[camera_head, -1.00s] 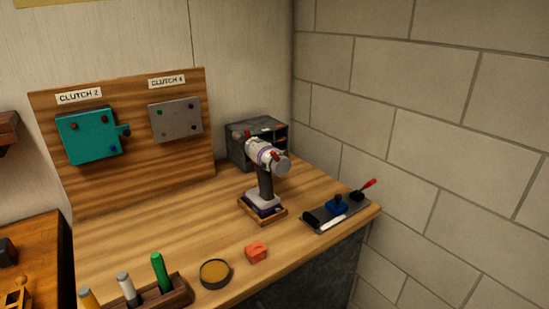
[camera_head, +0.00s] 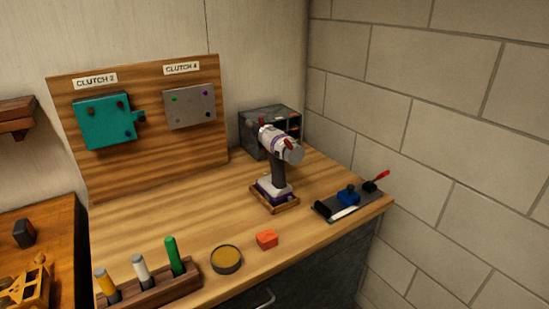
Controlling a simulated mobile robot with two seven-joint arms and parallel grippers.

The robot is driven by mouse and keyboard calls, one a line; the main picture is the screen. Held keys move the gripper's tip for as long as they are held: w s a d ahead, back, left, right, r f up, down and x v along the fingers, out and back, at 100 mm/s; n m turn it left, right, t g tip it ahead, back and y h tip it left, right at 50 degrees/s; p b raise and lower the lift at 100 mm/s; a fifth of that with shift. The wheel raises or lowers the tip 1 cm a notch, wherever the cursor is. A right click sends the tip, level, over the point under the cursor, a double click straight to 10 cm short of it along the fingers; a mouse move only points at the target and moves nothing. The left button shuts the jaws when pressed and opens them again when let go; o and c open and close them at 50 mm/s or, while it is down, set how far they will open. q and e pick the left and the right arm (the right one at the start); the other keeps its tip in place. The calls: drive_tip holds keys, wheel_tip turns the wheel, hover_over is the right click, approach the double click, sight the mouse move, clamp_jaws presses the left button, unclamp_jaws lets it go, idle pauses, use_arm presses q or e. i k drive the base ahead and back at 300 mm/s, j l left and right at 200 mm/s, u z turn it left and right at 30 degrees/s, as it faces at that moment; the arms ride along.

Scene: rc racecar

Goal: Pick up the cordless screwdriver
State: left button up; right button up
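The cordless screwdriver (camera_head: 279,158) stands upright on the wooden workbench. Its body is white and grey with purple and red parts, and its handle is dark. Its white and purple base sits in a small wooden tray (camera_head: 289,208). The screwdriver's head points toward the front right. Neither of my grippers shows in the head view, and nothing touches the screwdriver.
A dark cabinet (camera_head: 258,127) stands close behind the screwdriver. A dark tray of tools (camera_head: 326,209) lies to its right. An orange block (camera_head: 266,239), a round tin (camera_head: 226,259) and a marker rack (camera_head: 180,289) line the front. The bench's left middle is clear.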

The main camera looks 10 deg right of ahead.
sight(273, 188)
drive_tip(key=i+l+u, duration=0.1)
drive_tip(key=u, duration=0.25)
drive_tip(key=i+l+u, duration=0.3)
drive_tip(key=k+l+u, duration=0.15)
drive_tip(key=k+l, duration=0.1)
drive_tip(key=l, duration=0.1)
